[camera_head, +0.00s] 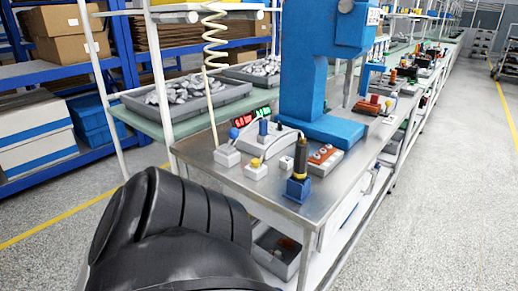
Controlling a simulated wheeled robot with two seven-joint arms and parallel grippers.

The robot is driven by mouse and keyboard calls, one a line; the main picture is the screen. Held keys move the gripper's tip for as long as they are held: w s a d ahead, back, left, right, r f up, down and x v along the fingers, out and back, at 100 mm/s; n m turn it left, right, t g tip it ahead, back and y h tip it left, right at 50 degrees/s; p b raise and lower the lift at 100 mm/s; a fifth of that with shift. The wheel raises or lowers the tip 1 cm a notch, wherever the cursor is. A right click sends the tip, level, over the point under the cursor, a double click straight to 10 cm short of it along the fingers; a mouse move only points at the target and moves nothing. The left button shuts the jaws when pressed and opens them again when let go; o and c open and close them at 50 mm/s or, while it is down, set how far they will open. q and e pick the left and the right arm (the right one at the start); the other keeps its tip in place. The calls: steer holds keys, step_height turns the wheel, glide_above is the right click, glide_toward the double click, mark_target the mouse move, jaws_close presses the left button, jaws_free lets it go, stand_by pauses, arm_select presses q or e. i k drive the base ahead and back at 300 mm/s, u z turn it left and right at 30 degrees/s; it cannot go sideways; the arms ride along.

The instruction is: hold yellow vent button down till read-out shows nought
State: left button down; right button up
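A small pale box (256,172) with a yellow button (255,162) on top stands near the front of the metal bench. Nothing touches the button. Neither gripper can be made out. A large dark part of my own body fills the lower left, in front of the bench's near side.
A blue-knobbed lever (233,133) stands left of the button box. A tall blue press (300,85) rises behind. A coiled hose (211,60) hangs above.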

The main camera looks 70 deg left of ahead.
mark_target(255, 163)
steer(key=u, duration=0.9)
steer(key=i, duration=0.8)
steer(key=u, duration=0.9)
